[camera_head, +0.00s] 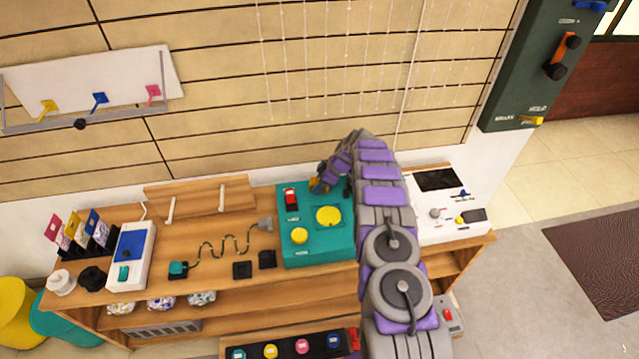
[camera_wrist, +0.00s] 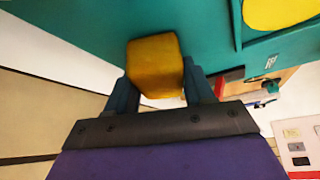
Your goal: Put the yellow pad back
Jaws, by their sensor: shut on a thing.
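My gripper (camera_head: 322,184) is over the far edge of the teal box (camera_head: 311,257) on the counter. In the wrist view my gripper (camera_wrist: 160,92) is shut on a yellow-orange block (camera_wrist: 155,68), its fingers on either side. In the head view only a bit of this block (camera_head: 315,186) shows at the fingertips. The disc also shows in the wrist view (camera_wrist: 282,12). I cannot tell whether the block touches the box.
A white panel (camera_head: 445,228) with small controls stands to the right, partly behind my arm.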

